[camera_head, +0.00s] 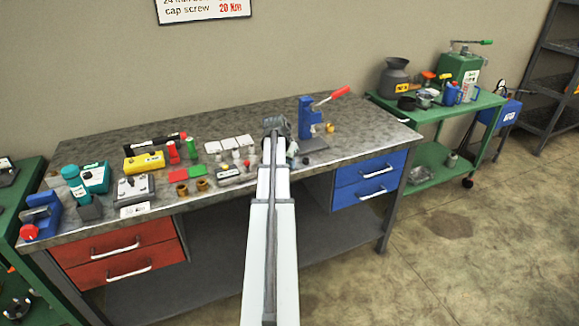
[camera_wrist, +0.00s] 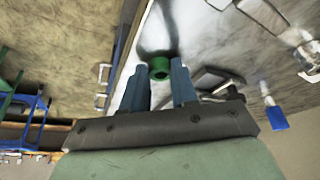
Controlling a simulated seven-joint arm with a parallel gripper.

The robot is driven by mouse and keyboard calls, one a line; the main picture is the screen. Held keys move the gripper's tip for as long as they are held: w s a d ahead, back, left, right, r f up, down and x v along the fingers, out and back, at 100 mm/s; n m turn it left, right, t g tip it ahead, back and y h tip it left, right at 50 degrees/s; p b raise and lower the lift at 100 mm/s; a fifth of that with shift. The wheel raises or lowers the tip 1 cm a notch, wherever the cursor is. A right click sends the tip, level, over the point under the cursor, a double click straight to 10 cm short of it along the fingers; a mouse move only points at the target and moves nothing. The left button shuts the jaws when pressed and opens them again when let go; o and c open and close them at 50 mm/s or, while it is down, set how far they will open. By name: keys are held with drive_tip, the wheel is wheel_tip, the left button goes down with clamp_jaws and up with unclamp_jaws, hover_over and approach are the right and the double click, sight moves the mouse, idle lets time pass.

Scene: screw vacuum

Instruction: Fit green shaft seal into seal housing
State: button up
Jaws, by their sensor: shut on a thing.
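The green shaft seal (camera_wrist: 159,66) is a small green ring with a dark hole. In the wrist view it sits between the tips of my gripper's two blue-grey fingers (camera_wrist: 160,78). My gripper is shut on it, above the pale bench surface. A dark, blurred patch lies just beyond the seal; I cannot tell whether it is a shadow or an opening. In the head view my arm reaches over the right half of the bench, and the seal is hidden. I cannot clearly pick out the seal housing in either view.
A blue press (camera_head: 306,118) with a red handle stands just right of my arm's end on the workbench (camera_head: 350,138). Left are white cards (camera_head: 229,144), brass rings (camera_head: 201,184), a yellow box (camera_head: 144,161) and a grey box (camera_head: 134,188). A green cart (camera_head: 440,113) stands right.

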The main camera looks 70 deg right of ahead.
clamp_jaws()
drive_tip(key=shift+r, duration=0.15)
wheel_tip(320, 180, up, 9)
drive_tip(key=w+d+r, duration=0.3)
drive_tip(key=w+d, duration=0.1)
drive_tip(key=d, duration=0.6)
drive_tip(key=shift+d, duration=0.15)
